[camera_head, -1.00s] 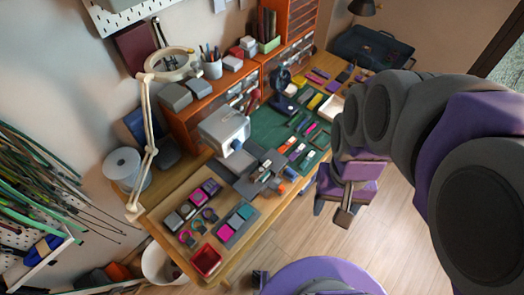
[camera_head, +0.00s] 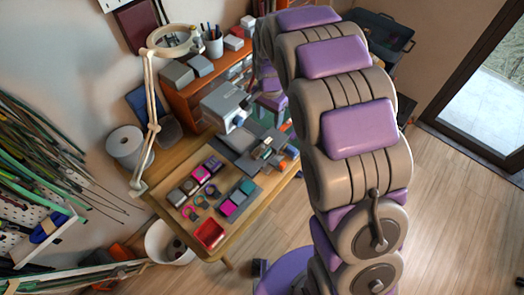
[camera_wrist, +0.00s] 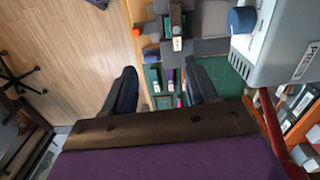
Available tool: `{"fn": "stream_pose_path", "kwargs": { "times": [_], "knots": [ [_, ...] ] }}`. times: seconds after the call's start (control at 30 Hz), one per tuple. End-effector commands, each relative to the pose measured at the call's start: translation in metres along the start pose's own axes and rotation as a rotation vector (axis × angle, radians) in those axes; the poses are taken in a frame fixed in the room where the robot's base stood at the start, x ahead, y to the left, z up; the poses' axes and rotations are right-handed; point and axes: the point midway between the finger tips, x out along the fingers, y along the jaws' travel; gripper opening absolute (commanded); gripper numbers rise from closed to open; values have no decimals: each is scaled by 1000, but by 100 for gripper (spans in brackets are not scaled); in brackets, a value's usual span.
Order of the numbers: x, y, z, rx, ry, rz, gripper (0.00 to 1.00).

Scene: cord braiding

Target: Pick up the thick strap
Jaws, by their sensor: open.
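My gripper (camera_wrist: 161,68) is open in the wrist view, its two dark fingers spread with nothing held between them. Below and between the fingers is a green mat (camera_wrist: 151,74) with several small coloured strips (camera_wrist: 180,87), one of them pink. I cannot tell which, if any, is the thick strap. In the head view my arm hides most of the green mat, and the fingers cannot be made out.
A grey machine (camera_wrist: 284,45) stands close by on the right in the wrist view; it also shows in the head view (camera_head: 224,104).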

Motion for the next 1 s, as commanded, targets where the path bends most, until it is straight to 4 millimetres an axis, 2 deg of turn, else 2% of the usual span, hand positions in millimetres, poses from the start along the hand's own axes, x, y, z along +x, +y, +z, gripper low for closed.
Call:
{"fn": "stream_pose_path", "kwargs": {
  "times": [0.1, 0.23, 0.47, 0.9, 1.0],
  "knots": [
    [20, -19, -3, 29, 0, -4, 57],
    [27, -29, -5, 47, 3, -13, 57],
    [48, -30, -4, 50, -1, -11, 57],
    [133, -33, -3, 50, 1, -9, 57],
    [146, -33, -3, 50, 1, -10, 57]
  ]
}}
